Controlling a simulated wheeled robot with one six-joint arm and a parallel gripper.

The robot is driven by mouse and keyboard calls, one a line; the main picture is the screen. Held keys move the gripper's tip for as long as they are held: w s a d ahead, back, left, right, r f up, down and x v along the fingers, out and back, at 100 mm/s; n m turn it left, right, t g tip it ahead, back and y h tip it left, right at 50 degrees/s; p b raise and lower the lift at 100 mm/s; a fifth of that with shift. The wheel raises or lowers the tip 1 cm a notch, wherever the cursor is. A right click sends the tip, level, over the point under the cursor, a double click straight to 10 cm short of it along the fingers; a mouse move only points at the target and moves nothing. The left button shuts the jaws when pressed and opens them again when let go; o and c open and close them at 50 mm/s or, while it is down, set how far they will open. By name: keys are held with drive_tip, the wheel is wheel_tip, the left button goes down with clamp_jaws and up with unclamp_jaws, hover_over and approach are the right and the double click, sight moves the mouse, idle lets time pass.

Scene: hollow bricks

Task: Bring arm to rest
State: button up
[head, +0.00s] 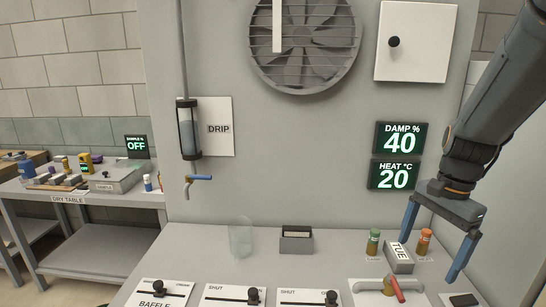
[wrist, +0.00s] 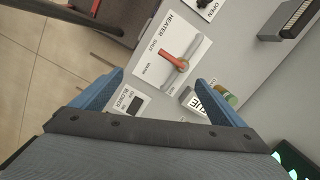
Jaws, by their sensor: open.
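My arm comes down from the upper right in the head view, and my gripper (head: 436,248) hangs above the right end of the grey bench. Its two blue fingers are spread apart with nothing between them. In the wrist view, my gripper (wrist: 160,92) is open above the heater panel (wrist: 150,75), which has a red-handled lever (wrist: 172,60). The red lever also shows in the head view (head: 397,290), below the fingers. A grey block marked TUE (head: 399,257) stands between a green-capped jar (head: 374,242) and an orange-capped jar (head: 424,241), close to the left finger.
Slider panels (head: 232,295) line the bench front. A clear beaker (head: 241,237) and a dark slotted box (head: 296,240) stand behind them. The wall carries a drip tube (head: 188,130), a fan (head: 304,45) and green displays (head: 400,139). A cluttered dry table (head: 110,204) stands left.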

drive_tip(key=s+a+f+n+b, duration=0.1)
drive_tip(key=a+f+n+b, duration=0.1)
drive_tip(key=a+f+n, duration=0.2)
drive_tip(key=s+a+f+n+b, duration=0.2)
drive_tip(key=a+f+n, duration=0.3)
drive_tip(key=a, duration=0.1)
drive_tip(key=s+a+f+n+h+b, duration=0.1)
drive_tip(key=s+a+f+n+b, duration=0.1)
drive_tip(key=a+f+n+b, duration=0.1)
drive_tip(key=shift+s+a+f+n+t, duration=0.1)
drive_tip(key=shift+a+f+n+t, duration=0.3)
drive_tip(key=shift+a+f+n, duration=0.6)
drive_tip(key=shift+r, duration=0.15)
